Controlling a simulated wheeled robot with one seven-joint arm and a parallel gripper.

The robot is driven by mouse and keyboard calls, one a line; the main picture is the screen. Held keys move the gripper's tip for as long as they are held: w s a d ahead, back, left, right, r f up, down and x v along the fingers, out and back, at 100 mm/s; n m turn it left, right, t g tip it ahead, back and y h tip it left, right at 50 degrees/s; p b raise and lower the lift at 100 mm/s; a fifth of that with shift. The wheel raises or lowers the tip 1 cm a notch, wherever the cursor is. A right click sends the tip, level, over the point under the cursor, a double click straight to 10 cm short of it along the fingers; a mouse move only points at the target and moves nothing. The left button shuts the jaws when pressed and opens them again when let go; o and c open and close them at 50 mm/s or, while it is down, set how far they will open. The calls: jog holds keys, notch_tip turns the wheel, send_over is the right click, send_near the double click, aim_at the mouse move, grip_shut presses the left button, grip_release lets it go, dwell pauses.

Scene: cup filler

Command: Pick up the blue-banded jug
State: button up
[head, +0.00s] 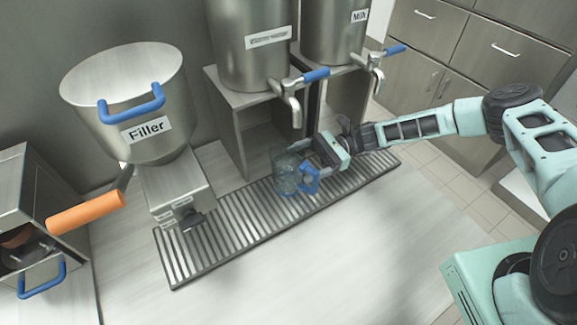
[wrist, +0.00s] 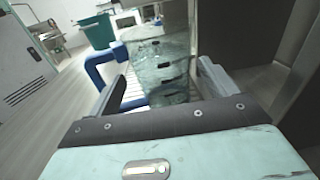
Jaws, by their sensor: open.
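The jug (head: 286,177) is clear with a blue handle. It stands on the slatted drip tray (head: 222,235), below the taps. In the wrist view my gripper (wrist: 158,85) has one finger on each side of the jug. I cannot tell whether either finger touches it.
Two steel urns with blue-handled taps (head: 290,100) stand behind the jug. A steel box (head: 35,220) is at the far left. The counter (head: 340,270) in front is clear.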

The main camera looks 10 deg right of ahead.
aim_at(289, 155)
jog(key=x, duration=0.1)
jog(key=p+x, duration=0.2)
jog(key=shift+a+r, duration=0.3)
jog(key=shift+s+a+f+p, duration=0.15)
jog(key=shift+a+f+p, duration=0.05)
jog(key=shift+a+p, duration=0.25)
jog(key=c, duration=1.2)
jog(key=shift+r+b, duration=0.15)
jog(key=shift+b, duration=0.3)
jog(key=shift+s+r+b, duration=0.15)
jog(key=shift+s+b, duration=0.05)
jog(key=shift+b, duration=0.15)
notch_tip(289, 155, up, 6)
jog(key=shift+f+b, duration=0.1)
jog(key=shift+b, duration=1.05)
jog(key=s+d+b, duration=0.2)
jog(key=s+d, duration=0.1)
jog(key=s, duration=0.6)
jog(key=s+d+b, duration=0.2)
jog(key=s+d, duration=0.2)
jog(key=s, duration=0.5)
jog(key=shift+d+r+b, duration=0.35)
jog(key=shift+b, duration=0.05)
